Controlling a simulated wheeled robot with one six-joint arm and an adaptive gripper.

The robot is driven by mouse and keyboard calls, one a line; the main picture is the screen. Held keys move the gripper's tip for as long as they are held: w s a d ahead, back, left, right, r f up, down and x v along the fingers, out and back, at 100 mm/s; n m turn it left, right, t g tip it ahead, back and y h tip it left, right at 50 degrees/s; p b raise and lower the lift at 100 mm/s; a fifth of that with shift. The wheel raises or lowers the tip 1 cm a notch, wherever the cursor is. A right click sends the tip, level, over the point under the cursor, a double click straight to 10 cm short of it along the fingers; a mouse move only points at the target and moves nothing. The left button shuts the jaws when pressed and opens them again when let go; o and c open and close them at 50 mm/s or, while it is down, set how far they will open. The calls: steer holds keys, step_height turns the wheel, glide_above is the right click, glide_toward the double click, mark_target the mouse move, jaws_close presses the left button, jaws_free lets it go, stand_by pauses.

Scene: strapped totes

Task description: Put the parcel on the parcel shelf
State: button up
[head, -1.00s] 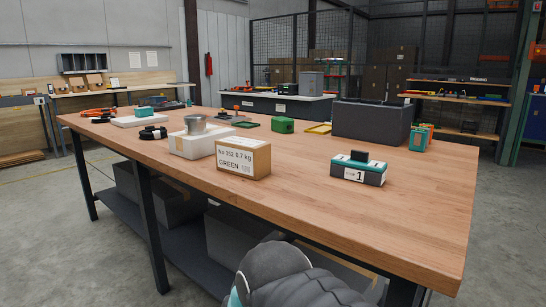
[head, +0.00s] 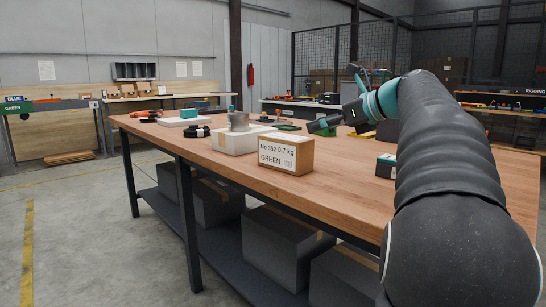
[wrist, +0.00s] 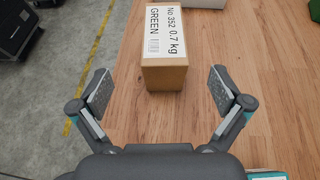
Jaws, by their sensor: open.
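The parcel (head: 285,155) is a brown cardboard box with a white label reading "No 352 0.7 kg GREEN". It stands on the wooden table (head: 350,185) near its front edge. In the wrist view the parcel (wrist: 164,75) lies ahead of my gripper (wrist: 160,90), roughly centred between the fingers. My gripper is open and empty, and the fingers do not touch the parcel. In the head view my gripper (head: 325,124) is above the table, up and right of the parcel. At the far left, a shelf unit carries BLUE and GREEN signs (head: 14,108).
A white box (head: 236,139) with a metal pot (head: 239,122) stands just behind the parcel. A dark case with a teal top (head: 386,165) is partly hidden by my arm. Grey boxes (head: 275,240) sit under the table. The floor at left (head: 80,220) is clear.

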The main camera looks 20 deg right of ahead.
glide_toward(285, 137)
steer(key=x, duration=0.4)
steer(key=shift+w+f+b, duration=0.2)
steer(key=shift+b, duration=0.2)
steer(key=shift+b+x, duration=0.3)
steer(key=shift+x, duration=2.75)
steer(key=shift+d+r, duration=0.1)
steer(key=shift+d, duration=0.1)
steer(key=c, duration=1.8)
steer(key=shift+r, duration=0.1)
steer(key=shift+c, duration=0.3)
